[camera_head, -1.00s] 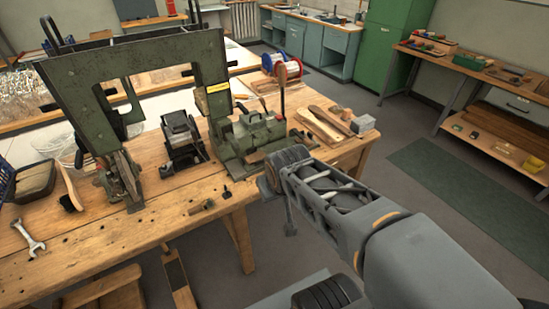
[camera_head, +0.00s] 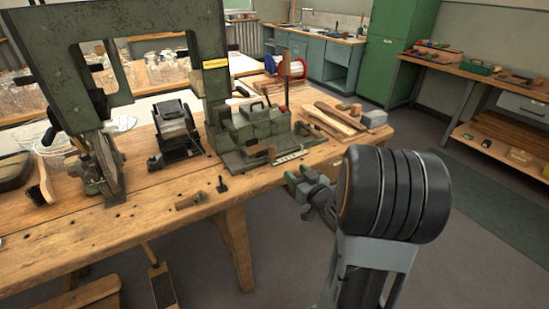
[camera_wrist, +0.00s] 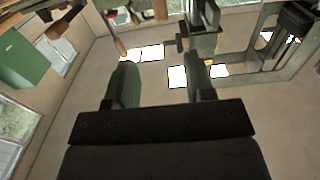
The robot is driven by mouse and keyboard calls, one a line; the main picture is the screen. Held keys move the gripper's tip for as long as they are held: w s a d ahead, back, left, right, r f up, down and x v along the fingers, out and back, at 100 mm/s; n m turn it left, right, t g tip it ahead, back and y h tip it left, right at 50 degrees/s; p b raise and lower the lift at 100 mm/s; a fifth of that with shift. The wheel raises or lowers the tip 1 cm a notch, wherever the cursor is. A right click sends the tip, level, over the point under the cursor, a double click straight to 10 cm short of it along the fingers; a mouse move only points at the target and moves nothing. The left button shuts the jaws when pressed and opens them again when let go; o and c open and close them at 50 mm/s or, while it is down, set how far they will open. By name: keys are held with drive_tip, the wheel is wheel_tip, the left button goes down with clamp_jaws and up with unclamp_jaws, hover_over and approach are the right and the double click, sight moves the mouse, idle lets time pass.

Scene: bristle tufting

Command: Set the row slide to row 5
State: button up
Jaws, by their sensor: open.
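The green tufting machine (camera_head: 255,125) stands on the wooden bench (camera_head: 130,195). A pale marked strip (camera_head: 290,157) lies along its front base, with a small brown block (camera_head: 262,153) at the strip's left end; this looks like the row slide. The marks are too small to read, so I cannot tell its row. My gripper (camera_head: 298,175) is off the bench's right front edge, to the right of the strip and apart from it. In the wrist view, my gripper (camera_wrist: 162,80) has its two green fingers wide apart, with nothing between them.
A tall green frame (camera_head: 40,60) and a black device (camera_head: 177,130) stand left of the machine. Wooden slats (camera_head: 340,120) and a grey block (camera_head: 373,118) lie to its right. A small dark peg (camera_head: 222,184) stands near the front edge. Floor is free right of the bench.

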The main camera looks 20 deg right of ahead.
sight(274, 151)
drive_tip(key=w, duration=0.4)
drive_tip(key=w+a, duration=0.1)
drive_tip(key=w, duration=0.8)
drive_tip(key=shift+a, duration=0.3)
clamp_jaws()
